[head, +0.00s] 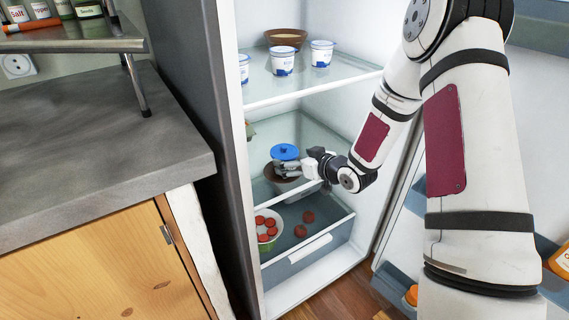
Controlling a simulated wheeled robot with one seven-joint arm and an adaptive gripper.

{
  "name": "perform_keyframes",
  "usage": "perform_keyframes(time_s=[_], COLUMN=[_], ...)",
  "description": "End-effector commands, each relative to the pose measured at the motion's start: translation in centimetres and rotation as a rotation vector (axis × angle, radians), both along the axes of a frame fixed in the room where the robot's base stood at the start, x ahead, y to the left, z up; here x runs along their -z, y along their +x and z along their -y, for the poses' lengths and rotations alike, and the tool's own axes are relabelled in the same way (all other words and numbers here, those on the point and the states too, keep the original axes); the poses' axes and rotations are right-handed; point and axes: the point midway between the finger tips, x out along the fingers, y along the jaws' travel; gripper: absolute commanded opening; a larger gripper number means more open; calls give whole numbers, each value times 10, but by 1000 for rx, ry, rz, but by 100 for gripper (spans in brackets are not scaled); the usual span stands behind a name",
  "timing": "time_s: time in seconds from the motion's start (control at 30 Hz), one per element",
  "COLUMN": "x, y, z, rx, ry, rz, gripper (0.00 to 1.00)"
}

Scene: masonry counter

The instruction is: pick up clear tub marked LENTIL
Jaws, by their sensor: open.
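My gripper (282,170) reaches into the open fridge from the right, with its fingers pointing left. It is open. A tub (278,184) with dark contents sits on the glass shelf just below and around the fingertips. The gripper hides part of it, and I cannot tell whether they touch. I can read no LENTIL label on it, so I cannot confirm which tub it is. A container with a blue knobbed lid (285,151) stands just behind the fingers.
White-and-blue yogurt cups (282,61) and a brown bowl (286,37) stand on the upper shelf (315,82). A drawer below (330,236) holds a bowl of red items (268,238) and loose red pieces. The fridge's left wall is close; the open door is right. A grey counter (90,150) is left.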

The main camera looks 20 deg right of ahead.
Motion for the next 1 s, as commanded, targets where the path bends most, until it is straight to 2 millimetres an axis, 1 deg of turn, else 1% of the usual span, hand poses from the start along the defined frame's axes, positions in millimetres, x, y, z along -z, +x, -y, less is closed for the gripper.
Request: perform_keyframes(time_s=[0.17,0.3,0.43,0.53,0.73,0.77,0.8,0.97,1.0], x=[10,24,28,30,29,29,29,29,29], y=[10,24,37,41,42,42,42,41,41], z=[-6,-15,-19,-21,-21,-21,-21,-21,-21], rx=[0,-1,0,0,1,1,1,1,1], ry=[0,-1,0,0,0,0,0,-1,-1], rz=[-1,0,0,-1,-1,-1,-1,-1,-1], gripper=[92,92,92,92,92,89,80,44,35])
